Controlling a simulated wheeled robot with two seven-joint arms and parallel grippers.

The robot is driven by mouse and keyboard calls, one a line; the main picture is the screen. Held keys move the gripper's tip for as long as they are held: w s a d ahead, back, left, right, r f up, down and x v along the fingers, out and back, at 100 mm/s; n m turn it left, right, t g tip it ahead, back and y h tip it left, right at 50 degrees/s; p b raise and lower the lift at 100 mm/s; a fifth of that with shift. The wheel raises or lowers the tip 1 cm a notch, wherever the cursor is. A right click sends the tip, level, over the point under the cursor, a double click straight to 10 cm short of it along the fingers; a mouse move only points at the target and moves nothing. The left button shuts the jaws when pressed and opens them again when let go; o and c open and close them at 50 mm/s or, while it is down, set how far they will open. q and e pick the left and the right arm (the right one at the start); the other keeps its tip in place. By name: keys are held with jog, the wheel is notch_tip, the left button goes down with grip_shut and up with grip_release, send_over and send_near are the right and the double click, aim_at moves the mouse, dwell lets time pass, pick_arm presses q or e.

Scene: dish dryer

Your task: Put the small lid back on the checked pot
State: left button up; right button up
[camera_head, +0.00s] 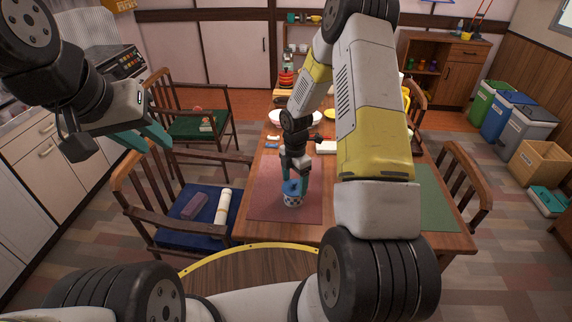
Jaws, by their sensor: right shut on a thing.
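The checked pot (293,201) is a small blue-and-white vessel on the red placemat (262,200) on the wooden table. My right gripper (293,184) points down right over the pot, shut on the small blue lid (292,188). The lid is at the pot's mouth. Its lower edge is too small to tell whether it rests on the rim or hangs just above it. The fingers partly hide the lid. My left gripper (150,134) is open and empty, off to the left, above the chairs and away from the table.
A green placemat (437,206) lies at the table's right. White plates (280,117) and other items stand at the far end. A chair with a blue cushion (178,208) holds two rolled things. My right arm hides part of the table.

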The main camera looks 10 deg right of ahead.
jog(key=o, duration=1.4)
jog(key=shift+r, duration=0.15)
jog(key=shift+r, duration=3.35)
grip_shut()
jog(key=shift+f, duration=0.3)
